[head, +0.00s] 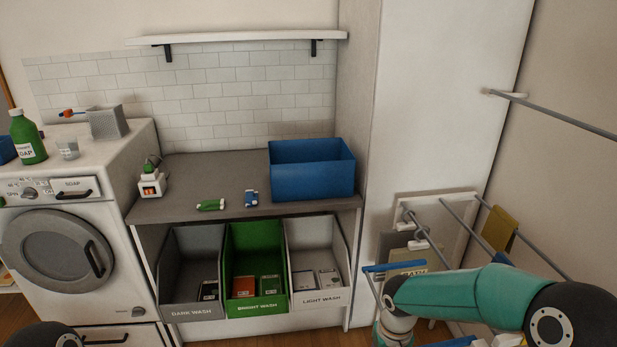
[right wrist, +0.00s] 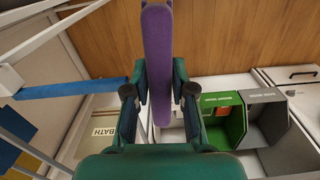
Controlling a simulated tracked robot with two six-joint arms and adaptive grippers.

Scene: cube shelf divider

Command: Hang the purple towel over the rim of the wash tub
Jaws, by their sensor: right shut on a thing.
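The purple towel (right wrist: 157,50) is a narrow folded strip between the fingers of my right gripper (right wrist: 158,95) in the right wrist view. The gripper is shut on it, and the towel extends out beyond the fingertips. In the head view my right arm comes in from the right and ends near the bottom edge; the towel does not show there. The blue open-topped tub (head: 312,181), which I take as the wash tub, stands at the right end of the grey counter, away from the gripper. My left gripper is out of view.
A drying rack (head: 440,201) with bars and blue and yellow towels (head: 499,228) is at the right, close to my right arm. Green (head: 210,204) and blue (head: 251,198) small items lie on the counter (head: 180,208). Wash bins (head: 257,309) stand below. A shelf (head: 235,37) hangs above.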

